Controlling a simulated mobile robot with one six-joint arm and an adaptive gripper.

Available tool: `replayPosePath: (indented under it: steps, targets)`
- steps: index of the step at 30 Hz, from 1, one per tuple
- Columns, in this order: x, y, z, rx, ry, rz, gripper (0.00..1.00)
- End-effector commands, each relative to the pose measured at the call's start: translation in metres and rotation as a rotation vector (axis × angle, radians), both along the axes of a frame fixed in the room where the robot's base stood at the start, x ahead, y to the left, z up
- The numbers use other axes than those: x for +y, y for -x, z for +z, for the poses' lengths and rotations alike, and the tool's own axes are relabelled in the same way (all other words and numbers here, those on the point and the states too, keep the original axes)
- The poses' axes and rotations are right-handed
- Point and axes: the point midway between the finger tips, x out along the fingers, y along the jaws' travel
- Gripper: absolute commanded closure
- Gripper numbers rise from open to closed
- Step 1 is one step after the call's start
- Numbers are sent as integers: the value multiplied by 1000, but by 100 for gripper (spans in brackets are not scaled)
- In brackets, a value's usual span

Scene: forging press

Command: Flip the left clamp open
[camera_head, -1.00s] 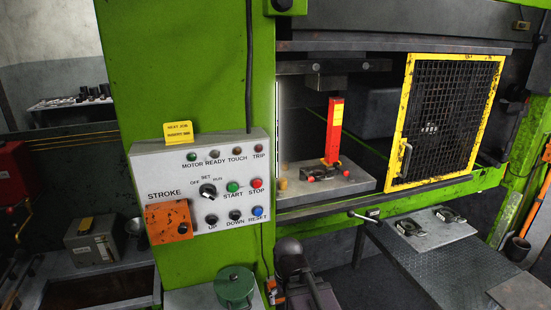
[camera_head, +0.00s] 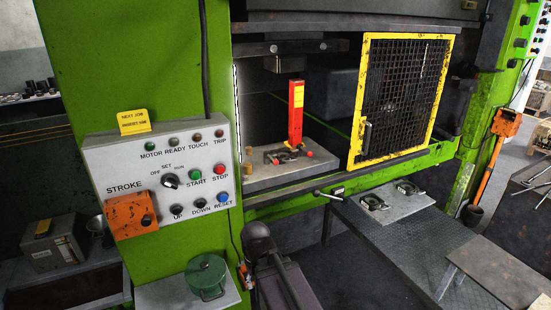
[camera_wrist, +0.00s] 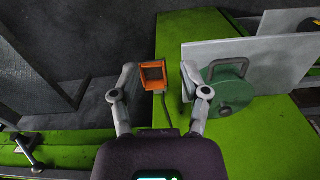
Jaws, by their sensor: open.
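A dark clamp with red-tipped handles (camera_head: 281,156) lies on the press bed in the head view, at the foot of an upright red block. Two more small dark clamps sit on a grey plate on the side table: a left one (camera_head: 373,203) and a right one (camera_head: 407,188). The frames do not show which is meant by the left clamp, and the clamps are too small to tell open from closed. My gripper (camera_wrist: 160,75) is open and empty in the wrist view, with no clamp near its fingers.
A green round container (camera_head: 206,277) stands on a shelf at the lower middle. A control panel (camera_head: 163,180) hangs left of the press opening. A yellow mesh guard (camera_head: 402,100) covers the opening's right side. A lever (camera_head: 328,195) juts out below the bed.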

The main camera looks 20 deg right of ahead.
Motion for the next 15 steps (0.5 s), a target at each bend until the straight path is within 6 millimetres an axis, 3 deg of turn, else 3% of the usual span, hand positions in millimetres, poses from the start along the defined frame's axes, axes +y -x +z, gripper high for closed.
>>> replayPosePath:
  steps: [1, 3, 4, 9, 15]
  targets:
    - [0, 0, -8, 0, 0, 0, 74]
    - [0, 0, -16, 0, 0, 0, 95]
    - [0, 0, -20, 0, 0, 0, 100]
    - [0, 0, -39, 0, 0, 1, 100]
    - [0, 0, -48, 0, 0, 1, 100]
